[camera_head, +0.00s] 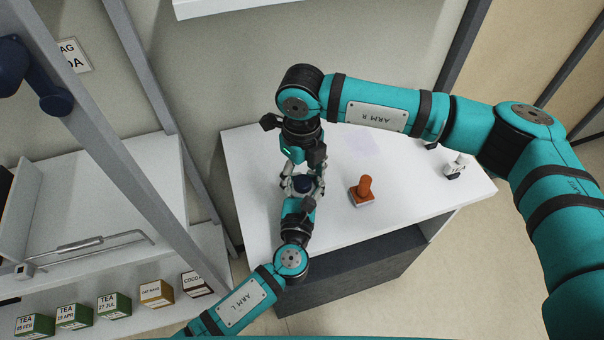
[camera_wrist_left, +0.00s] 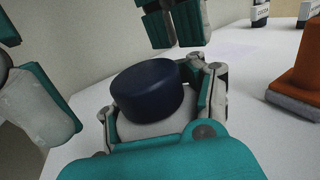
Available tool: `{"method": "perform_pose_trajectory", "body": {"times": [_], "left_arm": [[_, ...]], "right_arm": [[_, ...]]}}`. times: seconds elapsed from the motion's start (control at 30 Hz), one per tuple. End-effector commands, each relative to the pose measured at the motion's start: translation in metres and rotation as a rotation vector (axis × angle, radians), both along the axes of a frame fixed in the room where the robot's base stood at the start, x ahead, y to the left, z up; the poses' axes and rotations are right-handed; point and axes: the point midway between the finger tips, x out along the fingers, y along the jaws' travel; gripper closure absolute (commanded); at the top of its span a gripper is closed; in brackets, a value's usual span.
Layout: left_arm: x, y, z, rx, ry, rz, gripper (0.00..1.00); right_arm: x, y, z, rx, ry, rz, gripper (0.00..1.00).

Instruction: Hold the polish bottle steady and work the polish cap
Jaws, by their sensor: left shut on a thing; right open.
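The polish bottle stands on the white counter, and its pale body (camera_wrist_left: 150,127) shows low in the left wrist view. Its dark navy polish cap (camera_wrist_left: 148,89) sits on top; the cap also shows in the head view (camera_head: 303,184). My left gripper (camera_head: 302,190) is shut around the bottle's body, fingers on either side below the cap. My right gripper (camera_head: 302,160) points down from the far side, open, near the cap. In the left wrist view its teal and grey finger parts (camera_wrist_left: 175,24) are apart from the cap. The bottle's lower part is hidden.
An orange-brown stamp-like thing (camera_head: 363,191) stands right of the bottle on the white counter (camera_head: 335,222). A small labelled white bottle (camera_head: 455,168) stands at the right end. Several tea and cocoa boxes (camera_head: 115,305) sit on a shelf at lower left. The counter's front right is clear.

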Motion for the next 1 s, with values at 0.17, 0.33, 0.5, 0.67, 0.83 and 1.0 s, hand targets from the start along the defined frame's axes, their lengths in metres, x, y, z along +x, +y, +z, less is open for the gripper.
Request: {"method": "perform_pose_trajectory", "body": {"times": [0.17,0.33,0.5,0.67,0.83,1.0], "left_arm": [[0.000,0.000,-0.001,0.000,0.001,0.000,1.00],[0.000,0.000,-0.001,0.000,0.001,0.000,1.00],[0.000,0.000,-0.001,0.000,0.001,0.000,1.00],[0.000,0.000,-0.001,0.000,0.001,0.000,1.00],[0.000,0.000,-0.001,0.000,0.001,0.000,1.00],[0.000,0.000,-0.001,0.000,0.001,0.000,0.73]], "right_arm": [[0.001,0.000,0.034,0.003,-0.006,0.001,0.35],[0.001,0.001,0.071,0.003,-0.004,0.001,0.35],[0.000,0.001,0.099,0.003,-0.002,0.000,0.35],[0.000,0.001,0.111,0.002,-0.001,0.001,0.35],[0.000,0.001,0.113,0.002,0.001,0.001,0.35],[0.000,0.001,0.113,0.002,0.001,0.001,0.35]]}}
